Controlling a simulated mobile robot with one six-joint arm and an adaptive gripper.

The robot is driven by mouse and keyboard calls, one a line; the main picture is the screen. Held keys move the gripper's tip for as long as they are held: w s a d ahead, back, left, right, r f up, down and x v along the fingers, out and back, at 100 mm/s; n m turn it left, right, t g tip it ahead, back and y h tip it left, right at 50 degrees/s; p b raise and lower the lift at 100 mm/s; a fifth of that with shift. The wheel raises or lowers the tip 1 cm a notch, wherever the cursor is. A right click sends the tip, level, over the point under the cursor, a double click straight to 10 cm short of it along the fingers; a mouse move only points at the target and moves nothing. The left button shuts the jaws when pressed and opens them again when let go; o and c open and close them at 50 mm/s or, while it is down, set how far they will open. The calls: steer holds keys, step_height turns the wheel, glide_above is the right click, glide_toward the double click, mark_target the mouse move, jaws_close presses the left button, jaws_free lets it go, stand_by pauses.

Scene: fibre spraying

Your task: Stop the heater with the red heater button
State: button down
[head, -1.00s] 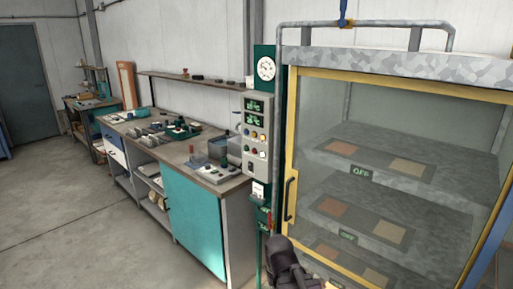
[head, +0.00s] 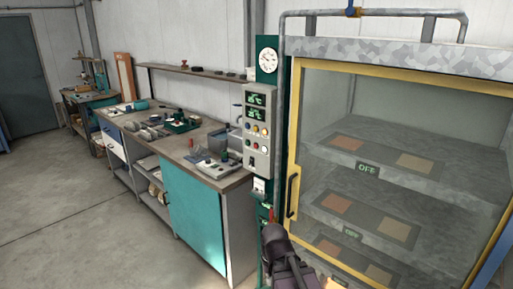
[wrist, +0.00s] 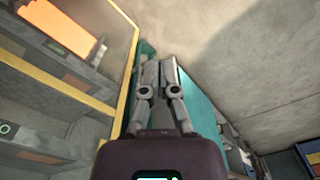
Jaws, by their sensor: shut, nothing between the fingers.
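The grey control panel (head: 257,128) is fixed to a green post beside the glass-fronted cabinet. It has two green displays reading about 25 °C and rows of small coloured buttons (head: 256,130). The buttons are too small to tell surely which is the red heater button. My gripper shows in the wrist view (wrist: 160,65) with its fingers together and empty. In the head view my dark arm end is low in front of the post, below the panel and apart from it; its fingertips are not clear there. The panel is not seen in the wrist view.
The cabinet (head: 400,55) with its yellow-framed door and OFF labels stands close on the right. A workbench (head: 205,165) with tools is on the left. A round gauge (head: 267,60) sits above the panel. Open floor (head: 90,220) lies at the left.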

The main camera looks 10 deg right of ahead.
mark_target(256, 146)
steer(key=w+a+r+m+t+y, duration=0.1)
steer(key=w+a+r+t, duration=0.15)
steer(key=w, duration=0.55)
steer(key=w+a+r+t+y, duration=0.2)
steer(key=w+a+t, duration=0.15)
steer(key=w, duration=0.45)
steer(key=w+a+r+m+t+y, duration=0.1)
steer(key=w+a+r+t, duration=0.25)
steer(key=w, duration=0.45)
steer(key=w+d+r+m+t+h, duration=0.2)
steer(key=w+r+m+t+h, duration=0.1)
steer(key=w+r+m+t, duration=0.2)
steer(key=w+d+r+m+t+h, duration=0.2)
steer(key=w+r+m+t+h, duration=0.2)
steer(key=w+r, duration=0.6)
steer(key=shift+w+d+m+t+h, duration=0.3)
steer(key=shift+w+m+t, duration=0.55)
steer(key=shift+m, duration=0.45)
steer(key=shift+w, duration=0.15)
steer(key=shift+w+d, duration=0.85)
steer(key=shift+d, duration=0.3)
steer(key=shift+w+d, duration=0.85)
steer(key=shift+d, duration=0.35)
steer(key=shift+w+d, duration=0.85)
steer(key=shift+d, duration=0.3)
